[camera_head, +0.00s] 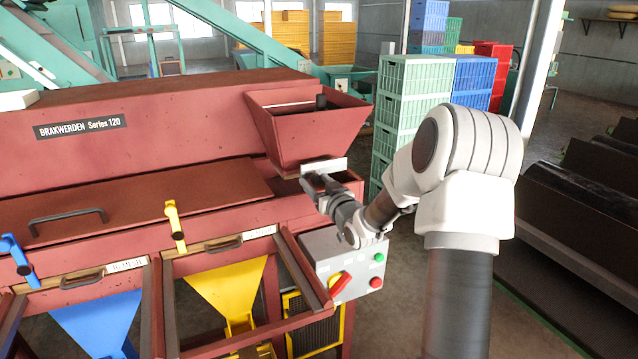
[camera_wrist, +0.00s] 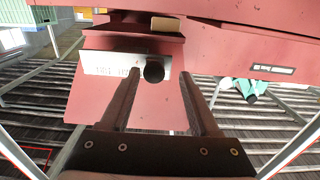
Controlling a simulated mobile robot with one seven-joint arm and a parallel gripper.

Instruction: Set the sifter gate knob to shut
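The sifter gate knob (camera_wrist: 154,70) is a round black knob on a pale labelled plate (camera_wrist: 100,64) in the wrist view. The plate's lettering is too small to read surely, so I cannot tell the knob's setting. In the head view the plate (camera_head: 325,166) shows below the red hopper (camera_head: 305,135), with the knob hidden by my gripper. My gripper (camera_wrist: 160,77) is open, its two dark fingers apart.
A grey control box (camera_head: 345,262) with a red switch and green and red buttons sits below my gripper. Yellow (camera_head: 174,222) and blue (camera_head: 18,255) levers stand left on the red machine (camera_head: 150,150). Stacked crates (camera_head: 410,105) stand behind my arm.

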